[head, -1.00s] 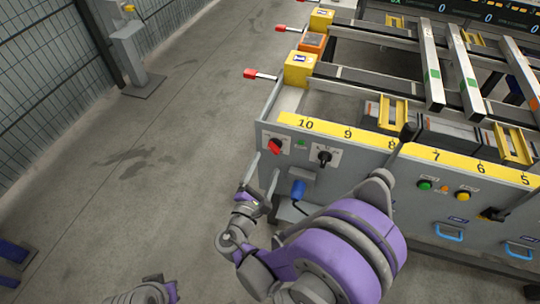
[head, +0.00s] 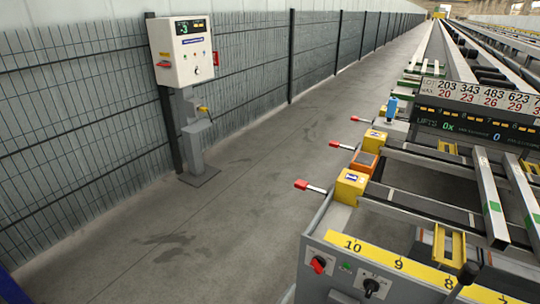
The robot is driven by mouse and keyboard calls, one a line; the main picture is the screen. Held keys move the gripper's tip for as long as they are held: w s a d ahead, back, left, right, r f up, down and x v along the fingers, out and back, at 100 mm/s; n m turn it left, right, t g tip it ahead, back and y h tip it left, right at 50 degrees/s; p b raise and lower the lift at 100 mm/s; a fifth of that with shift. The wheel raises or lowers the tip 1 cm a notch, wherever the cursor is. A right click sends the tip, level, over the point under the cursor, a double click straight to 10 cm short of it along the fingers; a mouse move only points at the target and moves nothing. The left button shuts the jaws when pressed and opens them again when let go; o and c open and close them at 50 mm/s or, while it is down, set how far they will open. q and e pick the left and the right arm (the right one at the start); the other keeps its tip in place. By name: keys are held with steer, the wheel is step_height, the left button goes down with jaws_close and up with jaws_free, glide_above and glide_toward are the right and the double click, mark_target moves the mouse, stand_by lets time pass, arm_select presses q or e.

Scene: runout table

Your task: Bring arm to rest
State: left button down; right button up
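Neither of my grippers shows in the head view now, and no purple arm link is in the picture. Whether the grippers are open or shut is hidden. The runout table (head: 398,284) stands at the lower right, with a yellow number strip (head: 399,263) along its edge. A red rotary knob (head: 318,264) and a black rotary knob (head: 371,286) sit on its near panel below the strip.
Red-tipped levers (head: 301,185) stick out from the table's left side beside yellow blocks (head: 350,187). A control box (head: 182,51) on a grey post stands by the mesh fence (head: 75,120). The concrete floor (head: 235,225) between is clear.

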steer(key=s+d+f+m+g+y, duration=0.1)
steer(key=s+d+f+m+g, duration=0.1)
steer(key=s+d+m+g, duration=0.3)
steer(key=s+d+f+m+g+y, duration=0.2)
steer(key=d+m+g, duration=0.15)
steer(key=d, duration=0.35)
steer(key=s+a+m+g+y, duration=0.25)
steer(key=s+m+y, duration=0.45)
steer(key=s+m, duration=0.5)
arm_select(q)
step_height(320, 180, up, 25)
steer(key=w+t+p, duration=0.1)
steer(key=p, duration=2.1)
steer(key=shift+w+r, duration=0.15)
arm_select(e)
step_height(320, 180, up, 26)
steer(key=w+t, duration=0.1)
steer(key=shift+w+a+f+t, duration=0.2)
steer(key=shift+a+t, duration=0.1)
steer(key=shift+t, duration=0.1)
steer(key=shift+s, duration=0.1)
